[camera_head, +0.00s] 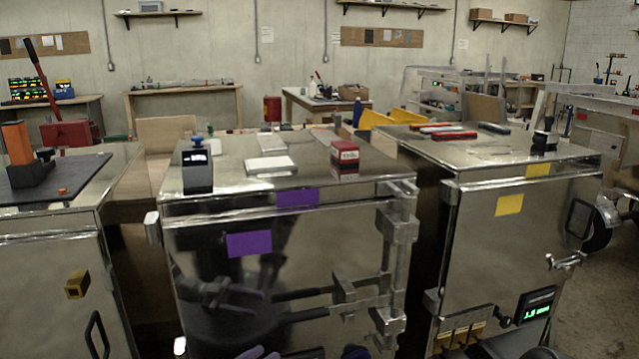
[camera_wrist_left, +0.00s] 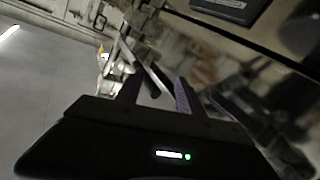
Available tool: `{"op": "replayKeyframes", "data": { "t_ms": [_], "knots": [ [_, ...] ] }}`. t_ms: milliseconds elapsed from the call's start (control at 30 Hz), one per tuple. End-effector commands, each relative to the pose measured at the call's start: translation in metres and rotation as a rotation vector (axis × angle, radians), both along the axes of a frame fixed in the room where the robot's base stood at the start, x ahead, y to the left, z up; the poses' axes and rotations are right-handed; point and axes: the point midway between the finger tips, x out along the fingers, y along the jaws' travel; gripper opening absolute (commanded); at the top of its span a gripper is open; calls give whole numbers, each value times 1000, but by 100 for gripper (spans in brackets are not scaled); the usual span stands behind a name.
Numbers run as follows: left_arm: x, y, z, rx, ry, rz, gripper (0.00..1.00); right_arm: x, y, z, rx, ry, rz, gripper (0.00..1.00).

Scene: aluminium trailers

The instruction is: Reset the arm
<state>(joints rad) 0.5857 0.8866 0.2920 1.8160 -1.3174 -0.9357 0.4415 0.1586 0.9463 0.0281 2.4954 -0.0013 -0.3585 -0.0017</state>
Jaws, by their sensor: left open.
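My left gripper (camera_head: 262,353) barely shows at the bottom edge of the head view, low in front of the middle metal cabinet (camera_head: 330,235). In the left wrist view its two fingers (camera_wrist_left: 157,92) stand apart with nothing between them, so it is open and empty. A blurred reflection of my arm shows in the cabinet's shiny front. No gripper of my right arm can be made out.
Metal cabinets stand at left (camera_head: 50,260), middle and right (camera_head: 520,230), with handles and latches jutting forward. A red box (camera_head: 344,160) and a dark device (camera_head: 197,172) sit on the middle top.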

Motion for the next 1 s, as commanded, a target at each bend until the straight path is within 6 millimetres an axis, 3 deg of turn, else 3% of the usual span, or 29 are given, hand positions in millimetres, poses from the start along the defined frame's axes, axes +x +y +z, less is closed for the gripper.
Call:
{"op": "replayKeyframes", "data": {
  "t_ms": [33,167,300,400,500,600,733,1000],
  "knots": [
    [-14,-22,-14,-2,118,26,45,0,0,15,0,0,0,45],
    [-80,-56,-87,61,487,117,45,0,0,35,1,0,-1,45],
    [-180,-72,-144,169,839,160,45,0,0,50,1,1,-2,45],
    [-253,-73,-165,245,1051,176,45,0,0,58,1,1,-2,45],
    [-313,-70,-173,307,1211,183,45,0,0,64,1,1,-2,45],
    [-353,-66,-175,347,1316,192,45,0,1,67,1,1,-2,45],
    [-375,-64,-176,368,1376,197,45,0,1,68,1,1,-2,45],
    [-376,-63,-176,369,1380,198,45,0,1,68,1,1,-2,45]
  ]
}}
